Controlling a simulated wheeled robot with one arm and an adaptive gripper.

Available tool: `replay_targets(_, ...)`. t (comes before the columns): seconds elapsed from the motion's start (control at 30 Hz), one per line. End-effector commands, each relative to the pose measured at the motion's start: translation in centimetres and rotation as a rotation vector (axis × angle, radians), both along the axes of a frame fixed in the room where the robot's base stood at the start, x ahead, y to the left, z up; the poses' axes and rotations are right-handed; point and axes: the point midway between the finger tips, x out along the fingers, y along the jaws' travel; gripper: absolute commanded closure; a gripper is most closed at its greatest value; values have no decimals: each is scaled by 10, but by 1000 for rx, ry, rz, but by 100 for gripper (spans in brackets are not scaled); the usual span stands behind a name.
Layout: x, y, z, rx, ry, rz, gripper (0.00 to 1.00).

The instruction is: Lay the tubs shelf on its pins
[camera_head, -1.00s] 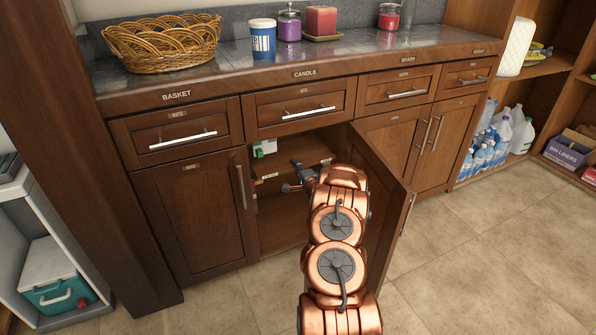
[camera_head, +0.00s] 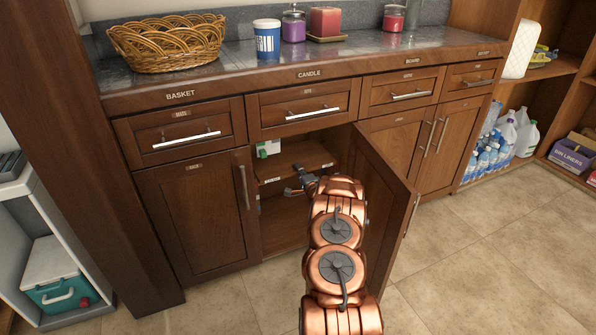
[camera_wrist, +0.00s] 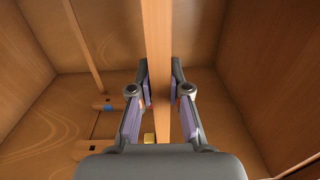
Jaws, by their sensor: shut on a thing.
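The wooden shelf (camera_head: 300,160) is inside the open cabinet bay under the CANDLE label, with small pale tags on its front edge. My gripper (camera_head: 305,181) reaches into the bay at the shelf's front edge. In the wrist view the shelf (camera_wrist: 157,45) shows edge-on as an upright strip, and my gripper (camera_wrist: 161,88) is shut on it, a finger pad on each side. I cannot make out the pins clearly, nor whether the shelf touches them.
The open cabinet door (camera_head: 383,200) stands close to the right of my arm. The closed left door (camera_head: 197,215) borders the bay. A green-and-white item (camera_head: 267,148) is inside the bay, above the shelf at the left. The floor (camera_head: 470,265) at the right is clear.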

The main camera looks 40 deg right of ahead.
Motion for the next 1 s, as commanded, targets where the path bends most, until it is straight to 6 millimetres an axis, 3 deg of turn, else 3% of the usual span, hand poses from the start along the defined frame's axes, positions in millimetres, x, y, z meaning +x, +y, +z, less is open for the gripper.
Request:
replay_targets(0.4,0,0,2,-2,-3,0,100)
replay_targets(0.43,0,0,2,-2,-3,0,81)
replay_targets(0.67,0,0,2,-2,-2,0,57)
replay_targets(1.0,-1,0,0,0,0,0,54)
